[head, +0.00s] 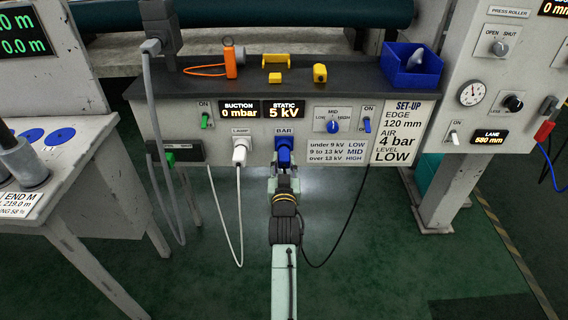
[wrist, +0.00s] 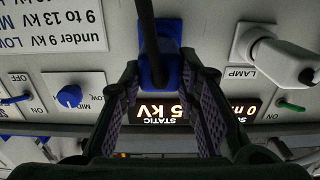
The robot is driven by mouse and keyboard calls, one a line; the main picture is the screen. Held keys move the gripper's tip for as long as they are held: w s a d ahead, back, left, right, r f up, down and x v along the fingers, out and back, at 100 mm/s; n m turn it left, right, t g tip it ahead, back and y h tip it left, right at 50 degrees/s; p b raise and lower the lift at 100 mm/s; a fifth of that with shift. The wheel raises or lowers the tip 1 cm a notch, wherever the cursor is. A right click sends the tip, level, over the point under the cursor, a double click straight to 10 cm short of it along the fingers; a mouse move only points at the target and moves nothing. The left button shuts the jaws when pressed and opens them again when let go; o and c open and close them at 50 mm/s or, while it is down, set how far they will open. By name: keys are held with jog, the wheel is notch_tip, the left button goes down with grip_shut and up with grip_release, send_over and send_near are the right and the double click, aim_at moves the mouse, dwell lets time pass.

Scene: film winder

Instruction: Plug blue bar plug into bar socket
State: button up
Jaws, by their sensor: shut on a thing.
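The blue bar plug (head: 284,147) is at the bar socket on the grey front panel, under the BAR label. It looks seated against the panel, and it hides the socket face. The plug also shows in the upside-down wrist view (wrist: 158,72), with a dark cable leaving it. My gripper (head: 285,172) is right below the label, its fingers on both sides of the plug. In the wrist view my gripper (wrist: 160,75) is shut on the plug. How deep the plug sits cannot be told.
A white lamp plug (head: 240,150) with a white cable is just left. The STATIC display (head: 283,109) reads 5 kV. A MID knob (head: 333,126) and a blue switch (head: 367,125) are to the right. A black cable (head: 345,220) hangs in a loop at right.

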jog(key=shift+w, duration=0.2)
dwell(0.3)
jog(key=o, duration=1.3)
jog(key=shift+c, duration=0.2)
jog(key=s, duration=1.2)
